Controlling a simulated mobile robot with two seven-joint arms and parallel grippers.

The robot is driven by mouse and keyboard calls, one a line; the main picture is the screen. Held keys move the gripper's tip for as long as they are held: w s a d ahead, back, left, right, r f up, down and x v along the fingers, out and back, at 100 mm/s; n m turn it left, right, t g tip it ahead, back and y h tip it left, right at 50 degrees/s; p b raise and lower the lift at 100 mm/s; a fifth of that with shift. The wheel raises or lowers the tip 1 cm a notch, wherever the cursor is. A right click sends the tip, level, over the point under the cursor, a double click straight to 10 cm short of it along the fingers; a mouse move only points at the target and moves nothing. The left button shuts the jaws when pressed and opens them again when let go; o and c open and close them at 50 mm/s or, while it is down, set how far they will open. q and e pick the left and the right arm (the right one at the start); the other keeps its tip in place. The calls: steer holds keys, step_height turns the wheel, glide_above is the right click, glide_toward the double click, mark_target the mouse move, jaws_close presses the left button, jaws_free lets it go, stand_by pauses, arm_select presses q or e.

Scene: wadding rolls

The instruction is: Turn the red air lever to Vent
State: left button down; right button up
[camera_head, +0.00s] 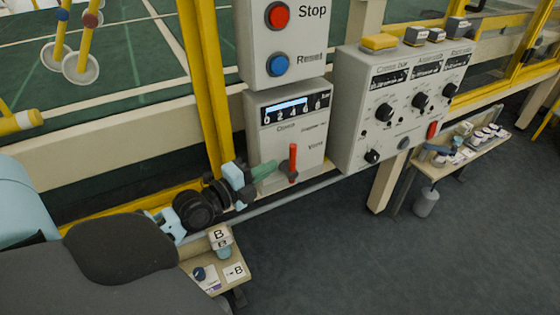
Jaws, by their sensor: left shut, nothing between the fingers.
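The red air lever (292,160) stands upright on the front of a white air box (313,130). The box has a lit gauge strip (288,107) at its top and small print. The word Vent is printed to the right of the lever's upper part. My left gripper (268,170) comes in from the lower left and is shut and empty. Its tips are just left of the lever's lower half; I cannot tell whether they touch it. My right gripper is not in view.
Above is a box with a red Stop button (277,15) and a blue Reset button (278,64). To the right is a control box (352,105) with black knobs. A yellow post (208,80) stands left of the air box. A small shelf (233,277) with B labels is below.

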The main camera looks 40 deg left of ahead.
mark_target(292, 153)
arm_select(q)
steer(key=shift+w+d, duration=0.2)
steer(key=shift+w, duration=0.85)
steer(key=shift+w+d, duration=0.2)
steer(key=shift+w, duration=0.8)
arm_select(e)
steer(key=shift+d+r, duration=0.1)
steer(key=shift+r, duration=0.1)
